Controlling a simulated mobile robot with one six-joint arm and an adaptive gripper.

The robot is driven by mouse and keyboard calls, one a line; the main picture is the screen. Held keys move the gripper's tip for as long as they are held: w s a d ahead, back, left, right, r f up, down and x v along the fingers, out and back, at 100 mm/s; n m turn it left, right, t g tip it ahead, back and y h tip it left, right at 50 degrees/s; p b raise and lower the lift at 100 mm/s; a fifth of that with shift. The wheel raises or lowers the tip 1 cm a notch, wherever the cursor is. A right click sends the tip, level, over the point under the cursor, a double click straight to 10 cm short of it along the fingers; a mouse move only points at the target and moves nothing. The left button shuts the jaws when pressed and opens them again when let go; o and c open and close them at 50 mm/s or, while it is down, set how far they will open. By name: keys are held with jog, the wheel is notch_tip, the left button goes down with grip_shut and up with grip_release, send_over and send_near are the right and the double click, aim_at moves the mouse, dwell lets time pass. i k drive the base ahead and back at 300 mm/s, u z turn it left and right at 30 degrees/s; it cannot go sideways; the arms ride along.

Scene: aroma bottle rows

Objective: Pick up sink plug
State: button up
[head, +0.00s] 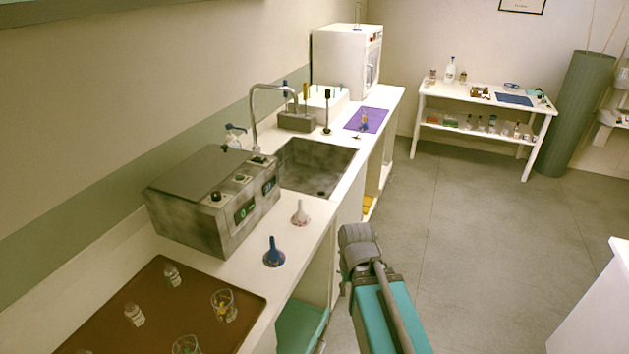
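I cannot clearly make out a sink plug in the head view. The grey metal sink (297,160) is set into the white counter, behind the boxy metal machine. A small dark round spot shows on the sink's floor; I cannot tell whether it is a drain or a plug. Part of my arm, grey and teal, shows at the lower middle, beside the counter's front edge and over the floor. My gripper's fingers are not visible.
The metal machine (205,200) and curved faucet (254,120) border the sink. A blue funnel (274,254) and a white funnel (300,214) stand near the counter edge. A brown tray (170,315) holds glassware. The grey floor (440,240) to the right is clear.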

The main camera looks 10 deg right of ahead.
aim_at(326, 131)
jog(key=k, duration=1.35)
jog(key=z, duration=0.45)
jog(key=i, duration=1.2)
jog(key=z, duration=0.75)
jog(key=i, duration=1.55)
jog(key=z, duration=0.05)
